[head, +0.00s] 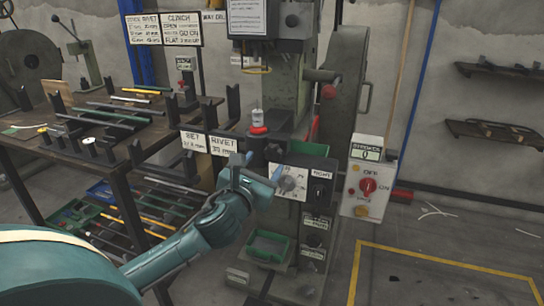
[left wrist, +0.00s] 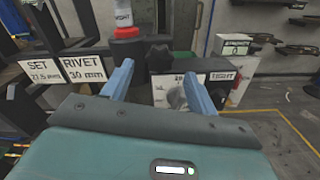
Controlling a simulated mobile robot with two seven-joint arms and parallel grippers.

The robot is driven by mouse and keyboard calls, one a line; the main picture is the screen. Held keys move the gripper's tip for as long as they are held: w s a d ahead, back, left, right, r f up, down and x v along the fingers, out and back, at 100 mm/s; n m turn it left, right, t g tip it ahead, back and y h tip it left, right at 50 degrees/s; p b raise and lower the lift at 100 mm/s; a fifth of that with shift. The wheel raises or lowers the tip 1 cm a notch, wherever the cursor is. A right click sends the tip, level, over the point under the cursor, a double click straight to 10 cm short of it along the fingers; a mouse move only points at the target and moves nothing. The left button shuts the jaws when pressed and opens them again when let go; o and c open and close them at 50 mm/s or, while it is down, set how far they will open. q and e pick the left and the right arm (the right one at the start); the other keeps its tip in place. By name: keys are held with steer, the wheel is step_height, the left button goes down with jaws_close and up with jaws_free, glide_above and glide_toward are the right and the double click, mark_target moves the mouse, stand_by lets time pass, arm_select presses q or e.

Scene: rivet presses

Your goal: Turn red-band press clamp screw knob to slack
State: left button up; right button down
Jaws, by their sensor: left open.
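The press (head: 287,100) stands mid-view in the head view. A white bottle-like piece with a red band (head: 258,130) sits on it; the red band also shows in the left wrist view (left wrist: 126,33). On the press front is a white panel with a round grey dial (head: 289,184). A black knob (left wrist: 158,56) shows above the panel in the left wrist view. My left gripper (head: 264,167) is open in front of the panel, its fingers (left wrist: 158,84) apart with nothing seen held between them. My right gripper is not in view.
A switch box with a red knob (head: 367,186) hangs right of the press. SET and RIVET signs (head: 208,143) stand left of it. A table (head: 75,140) with rods is at left. A green tray (head: 268,246) is low in front. Floor at right is mostly clear.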

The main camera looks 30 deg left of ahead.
mark_target(272, 153)
arm_select(q)
steer(key=x, duration=0.6)
steer(key=shift+d+b, duration=0.15)
steer(key=shift+b, duration=0.15)
steer(key=shift+c, duration=0.2)
steer(key=c, duration=1)
steer(key=shift+o, duration=0.2)
